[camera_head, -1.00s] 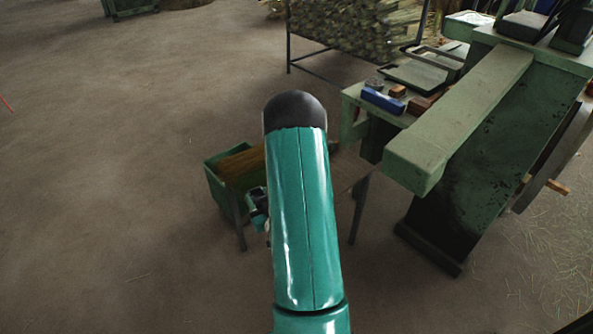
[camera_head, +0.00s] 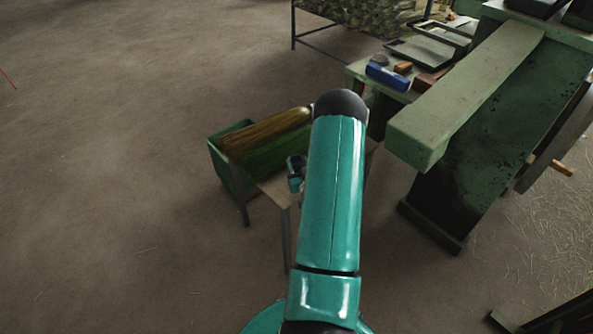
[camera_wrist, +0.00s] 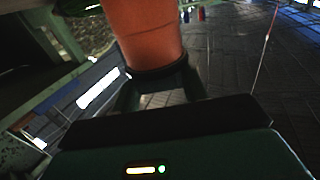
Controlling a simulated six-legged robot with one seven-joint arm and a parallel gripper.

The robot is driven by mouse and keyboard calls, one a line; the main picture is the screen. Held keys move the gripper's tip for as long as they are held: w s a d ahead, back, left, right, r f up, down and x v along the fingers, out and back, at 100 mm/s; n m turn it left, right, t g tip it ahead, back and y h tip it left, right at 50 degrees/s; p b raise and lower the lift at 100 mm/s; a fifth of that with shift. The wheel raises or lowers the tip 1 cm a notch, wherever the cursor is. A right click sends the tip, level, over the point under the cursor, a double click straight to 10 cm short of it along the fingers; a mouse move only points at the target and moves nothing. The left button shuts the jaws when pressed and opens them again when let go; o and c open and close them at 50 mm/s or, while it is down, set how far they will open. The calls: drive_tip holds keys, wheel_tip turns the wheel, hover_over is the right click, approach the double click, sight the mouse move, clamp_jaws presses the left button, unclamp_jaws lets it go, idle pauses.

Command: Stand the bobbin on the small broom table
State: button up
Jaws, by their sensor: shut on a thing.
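The bobbin (camera_wrist: 145,30) is an orange, tapered piece with a dark lower end in the wrist view. My gripper (camera_wrist: 160,88) is shut on its dark lower end, one finger on each side. The bobbin's top runs out of the picture. In the head view the bobbin is hidden, and only a small part of my wrist shows left of my arm. The small broom table (camera_head: 276,192) stands on thin legs in the middle of the head view, partly covered by my arm. My wrist part appears over or in front of its top; their gap cannot be told.
A green bin (camera_head: 222,170) with a straw bundle (camera_head: 262,135) stands at the table's left. A large green machine (camera_head: 470,100) with a jutting beam stands close on the right. A bench behind holds a blue box (camera_head: 388,78). The floor at left is clear.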

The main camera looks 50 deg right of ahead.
drive_tip(key=shift+w+d+f, duration=0.35)
drive_tip(key=shift+w+f, duration=0.1)
drive_tip(key=shift+f, duration=0.2)
drive_tip(key=shift+w+d+f, duration=0.3)
drive_tip(key=shift+w+f, duration=0.1)
drive_tip(key=shift+f, duration=0.2)
drive_tip(key=shift+w+d+f, duration=0.1)
drive_tip(key=shift+f, duration=0.8)
drive_tip(key=shift+w+d+f, duration=0.1)
drive_tip(key=shift+f, duration=0.75)
drive_tip(key=shift+a+f, duration=0.1)
drive_tip(key=shift+f, duration=0.05)
drive_tip(key=o, duration=1)
